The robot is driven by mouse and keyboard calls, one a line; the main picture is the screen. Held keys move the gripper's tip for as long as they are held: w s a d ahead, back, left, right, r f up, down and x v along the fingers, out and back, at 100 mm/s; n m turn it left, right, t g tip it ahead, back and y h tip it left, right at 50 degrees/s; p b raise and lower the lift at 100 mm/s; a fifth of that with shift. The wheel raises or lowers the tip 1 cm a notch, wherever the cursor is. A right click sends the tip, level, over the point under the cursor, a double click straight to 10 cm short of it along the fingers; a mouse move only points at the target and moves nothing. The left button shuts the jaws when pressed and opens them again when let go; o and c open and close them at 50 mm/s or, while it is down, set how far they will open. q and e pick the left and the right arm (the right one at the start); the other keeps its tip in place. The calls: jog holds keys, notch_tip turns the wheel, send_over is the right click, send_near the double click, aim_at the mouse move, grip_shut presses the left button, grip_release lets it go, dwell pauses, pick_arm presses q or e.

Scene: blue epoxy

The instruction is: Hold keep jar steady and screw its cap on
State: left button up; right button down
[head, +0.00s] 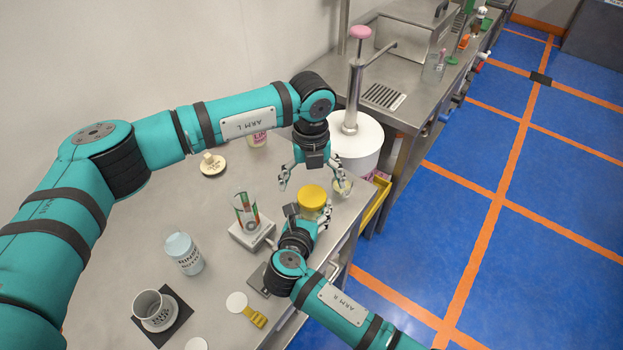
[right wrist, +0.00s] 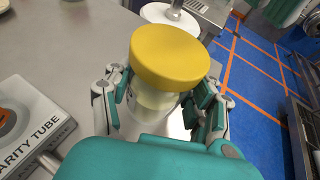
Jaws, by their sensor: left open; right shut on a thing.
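A clear jar (right wrist: 152,103) with pale contents stands upright on the steel bench, with a wide yellow cap (head: 312,196) sitting on its top. How far the cap is screwed down cannot be told. My right gripper (head: 312,216) is shut on the jar, one finger on each side below the cap, as the right wrist view shows. The cap also shows there (right wrist: 170,55). My left gripper (head: 311,181) is open and empty, pointing down just above and behind the cap, its fingers spread.
A white pump dispenser (head: 358,145) is behind. The bench's right edge is near.

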pick_arm(q)
notch_tip(320, 180, up, 12)
dwell(0.6)
pick_arm(e)
jog(key=shift+c, duration=1.6)
grip_release()
jog(key=v, duration=1.2)
